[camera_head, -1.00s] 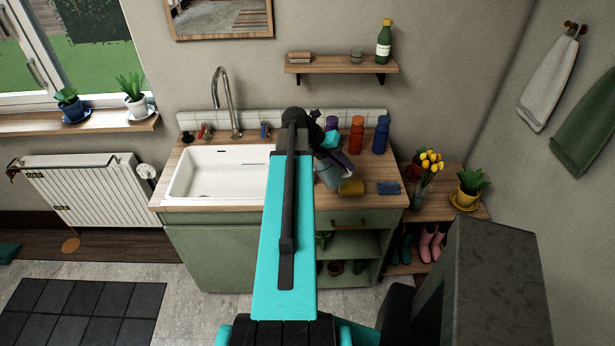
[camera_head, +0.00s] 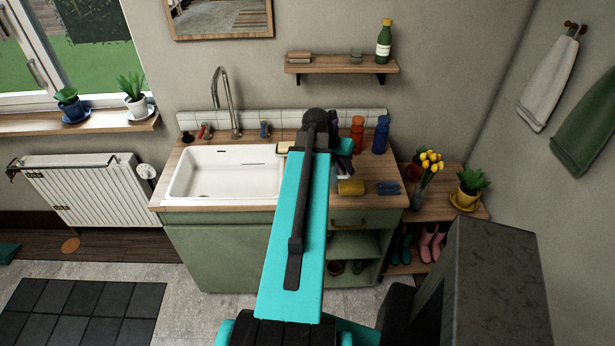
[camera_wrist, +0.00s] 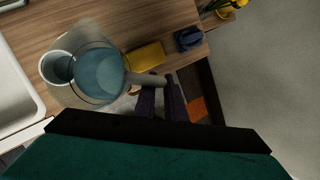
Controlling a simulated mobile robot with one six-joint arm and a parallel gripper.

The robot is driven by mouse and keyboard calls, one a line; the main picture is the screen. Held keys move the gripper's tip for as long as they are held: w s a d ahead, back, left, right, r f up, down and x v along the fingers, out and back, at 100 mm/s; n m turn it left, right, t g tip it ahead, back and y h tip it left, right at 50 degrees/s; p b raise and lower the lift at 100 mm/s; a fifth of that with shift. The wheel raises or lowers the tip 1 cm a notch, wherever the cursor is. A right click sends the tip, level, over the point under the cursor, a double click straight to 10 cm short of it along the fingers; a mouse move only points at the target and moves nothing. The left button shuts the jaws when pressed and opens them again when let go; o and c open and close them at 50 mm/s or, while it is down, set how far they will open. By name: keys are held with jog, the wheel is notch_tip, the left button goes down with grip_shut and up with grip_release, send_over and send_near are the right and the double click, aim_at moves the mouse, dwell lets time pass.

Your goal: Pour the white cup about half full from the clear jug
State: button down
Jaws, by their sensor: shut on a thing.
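In the wrist view my gripper (camera_wrist: 160,88) is shut on the handle of the clear jug (camera_wrist: 101,73), which holds bluish water. The white cup (camera_wrist: 45,65) is at the jug's left, its rim overlapping the jug's mouth side in this view. A bluish-grey tone shows inside the cup; I cannot tell how much water is in it, or whether a stream is falling. In the head view my gripper (camera_head: 343,160) is over the right part of the counter, and my arm hides the jug and cup.
An orange bottle (camera_head: 357,134) and a blue bottle (camera_head: 381,135) stand behind. The white sink (camera_head: 220,172) is on the left. A shelf (camera_head: 340,65) hangs above.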

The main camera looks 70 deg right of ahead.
jog(key=t, duration=0.1)
jog(key=f, duration=0.1)
jog(key=f+t+b, duration=0.1)
jog(key=shift+w+f+m+t+h, duration=0.25)
jog(key=shift+m+t+h, duration=0.05)
jog(key=shift+r, duration=0.1)
jog(key=shift+r+p, duration=0.5)
jog(key=shift+r, duration=1.9)
